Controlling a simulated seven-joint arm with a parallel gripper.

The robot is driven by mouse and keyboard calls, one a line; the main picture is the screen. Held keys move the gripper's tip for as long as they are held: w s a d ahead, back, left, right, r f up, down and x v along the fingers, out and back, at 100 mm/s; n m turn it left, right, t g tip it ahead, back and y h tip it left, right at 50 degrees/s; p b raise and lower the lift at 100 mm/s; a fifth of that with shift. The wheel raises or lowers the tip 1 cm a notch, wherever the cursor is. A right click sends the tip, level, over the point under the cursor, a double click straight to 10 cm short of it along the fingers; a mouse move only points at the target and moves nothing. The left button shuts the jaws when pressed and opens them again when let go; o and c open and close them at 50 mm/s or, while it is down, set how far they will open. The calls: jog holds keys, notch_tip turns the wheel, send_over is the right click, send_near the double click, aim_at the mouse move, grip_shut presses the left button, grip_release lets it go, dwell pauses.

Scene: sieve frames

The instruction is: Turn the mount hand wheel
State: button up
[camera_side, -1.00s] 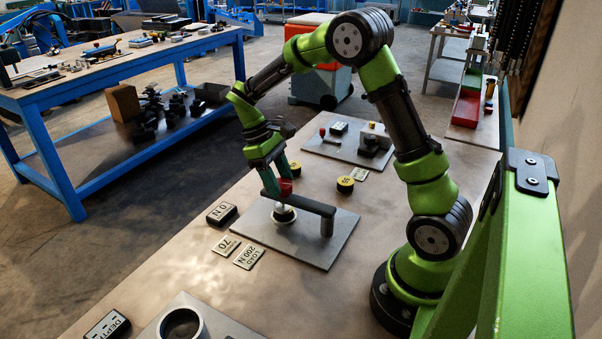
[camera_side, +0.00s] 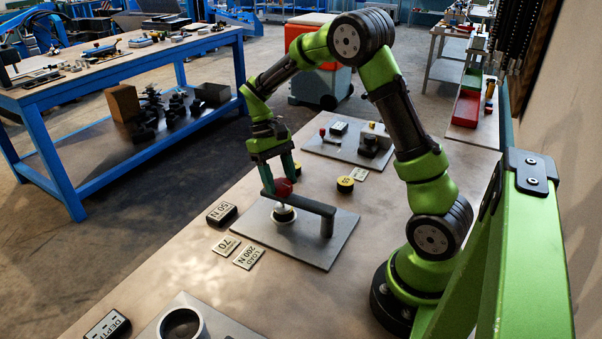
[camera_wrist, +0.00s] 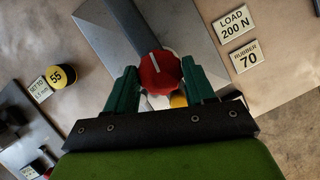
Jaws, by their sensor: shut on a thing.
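The red hand wheel (camera_side: 282,187) sits at the free end of a dark arm (camera_side: 312,205) on the grey mount plate (camera_side: 335,245). My gripper (camera_side: 278,183) comes down from above with its green fingers on either side of the wheel. In the wrist view the wheel (camera_wrist: 160,74) with its white line lies between my two fingertips (camera_wrist: 161,70), which are shut on it. Below the arm a spindle reaches down to a pale round piece (camera_side: 284,215). A dark display block (camera_side: 221,214) left of the plate reads 50 N.
Label plates reading 70 (camera_side: 226,245) and LOAD 200 N (camera_side: 249,257) lie left of the plate. A yellow-and-black disc (camera_side: 345,185) stands behind it. Another plate with a red-knobbed lever (camera_side: 322,132) lies farther back. A grey ring fixture (camera_side: 182,324) is at the front.

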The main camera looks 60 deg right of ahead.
jog(key=shift+m+y, duration=0.3)
jog(key=shift+m, duration=0.7)
jog(key=shift+t, duration=0.3)
jog(key=o, duration=1.1)
jog(key=shift+c, duration=0.2)
jog(key=v, duration=1.7)
jog(key=shift+f, duration=0.1)
